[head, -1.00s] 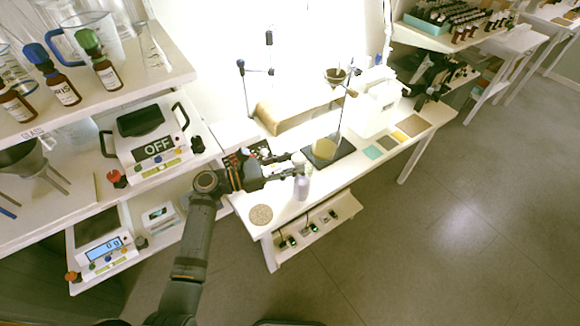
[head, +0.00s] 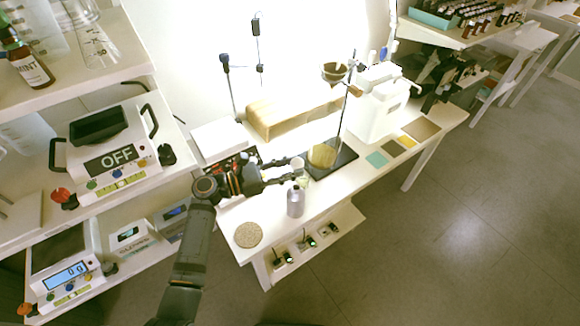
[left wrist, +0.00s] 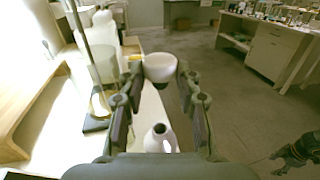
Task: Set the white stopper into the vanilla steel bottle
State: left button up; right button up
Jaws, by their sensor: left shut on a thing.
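My left gripper (head: 287,172) is shut on the white stopper (head: 298,165) and holds it above the bench. In the left wrist view the white stopper (left wrist: 160,67) sits between the fingertips (left wrist: 160,82), with a dark part under its white cap. A grey steel bottle (head: 295,203) stands upright on the bench just below the gripper. The left wrist view shows this bottle (left wrist: 160,138) with an open dark mouth, apart from the stopper. No name can be read on the bottle.
A stand with a dark base (head: 340,162) and a yellowish beaker (head: 322,155) is close behind the gripper. A round cork mat (head: 248,235) lies at the bench's near left. Scales fill the left shelves (head: 112,155). Bare bench top lies right of the bottle.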

pick_arm(q)
notch_tip(320, 180, down, 3)
jog(key=shift+w+b, duration=0.1)
jog(key=shift+b, duration=0.4)
notch_tip(320, 180, down, 4)
jog(key=b, duration=0.2)
jog(key=shift+b, duration=0.35)
pick_arm(e)
jog(key=f, duration=0.1)
jog(key=w+f, duration=0.1)
jog(key=f, duration=0.2)
jog(key=shift+w+d+f, duration=0.15)
jog(key=shift+w+f, duration=0.05)
jog(key=shift+w, duration=0.2)
jog(key=shift+a, duration=0.2)
jog(key=shift+r, duration=0.1)
pick_arm(q)
jog(key=shift+p, duration=0.3)
pick_arm(e)
jog(key=shift+r, duration=0.15)
pick_arm(q)
jog(key=shift+p, duration=0.5)
pick_arm(e)
jog(key=shift+w+d+r, duration=0.1)
jog(key=shift+d+r, duration=0.1)
jog(key=shift+r, duration=0.3)
